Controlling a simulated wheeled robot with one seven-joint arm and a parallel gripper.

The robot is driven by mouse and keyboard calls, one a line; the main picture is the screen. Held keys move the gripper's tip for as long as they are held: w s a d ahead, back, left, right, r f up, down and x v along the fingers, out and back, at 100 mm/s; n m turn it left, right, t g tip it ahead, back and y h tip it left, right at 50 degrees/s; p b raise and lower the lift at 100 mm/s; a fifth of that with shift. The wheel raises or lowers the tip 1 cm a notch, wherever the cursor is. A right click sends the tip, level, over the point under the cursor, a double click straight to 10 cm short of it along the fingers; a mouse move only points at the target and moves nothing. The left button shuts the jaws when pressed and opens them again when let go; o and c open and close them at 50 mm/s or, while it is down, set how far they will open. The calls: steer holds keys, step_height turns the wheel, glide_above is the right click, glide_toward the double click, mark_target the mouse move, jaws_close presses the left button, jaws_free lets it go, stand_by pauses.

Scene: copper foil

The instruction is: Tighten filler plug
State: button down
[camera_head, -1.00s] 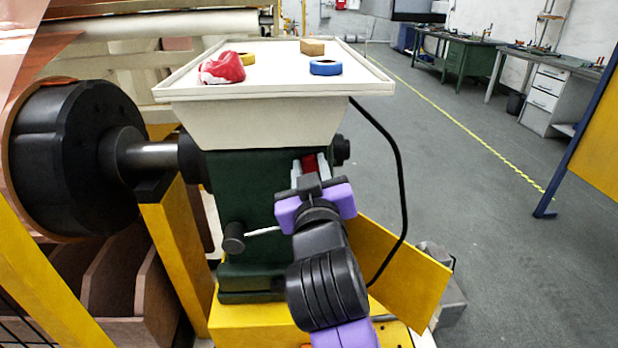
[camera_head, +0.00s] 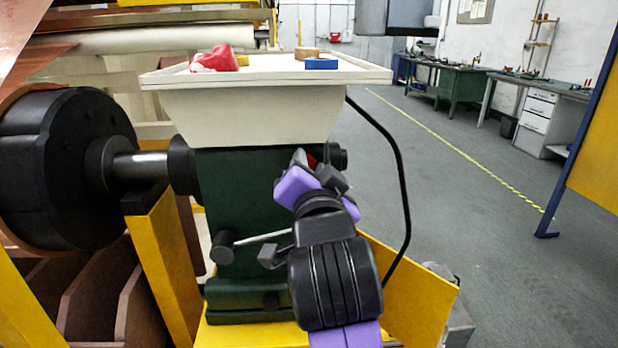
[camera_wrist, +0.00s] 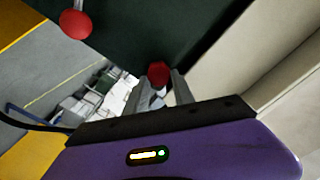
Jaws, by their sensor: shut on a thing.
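The filler plug appears as a small red round head (camera_wrist: 158,72) on the dark green gearbox housing (camera_wrist: 120,35). In the head view only a bit of the red plug (camera_head: 312,161) shows, on the upper right of the housing (camera_head: 240,190), just under the cream tray. My gripper (camera_wrist: 160,88) has its two grey fingers on either side of the red head and is shut on it. In the head view my gripper (camera_head: 305,160) is rolled to one side, and its purple body hides most of the fingers. The plug's seat is hidden.
Another red ball knob (camera_wrist: 75,24) on a metal rod shows in the wrist view. A lever with a black knob (camera_head: 222,247) sticks out left of my arm. The cream tray (camera_head: 250,120) overhangs above, holding a red cloth (camera_head: 214,60). A black cable (camera_head: 402,190) hangs right.

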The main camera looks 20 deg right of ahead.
steer(key=m+b, duration=0.2)
steer(key=f+m+b, duration=0.1)
steer(key=m+b, duration=0.1)
steer(key=m, duration=0.1)
steer(key=shift+m, duration=0.3)
steer(key=shift+d+m+b, duration=0.1)
steer(key=shift+m+b, duration=1.45)
steer(key=shift+m, duration=0.65)
steer(key=c, duration=1.1)
jaws_free()
steer(key=shift+r, duration=0.1)
steer(key=shift+o, duration=0.2)
steer(key=v, duration=0.7)
steer(key=shift+s, duration=0.35)
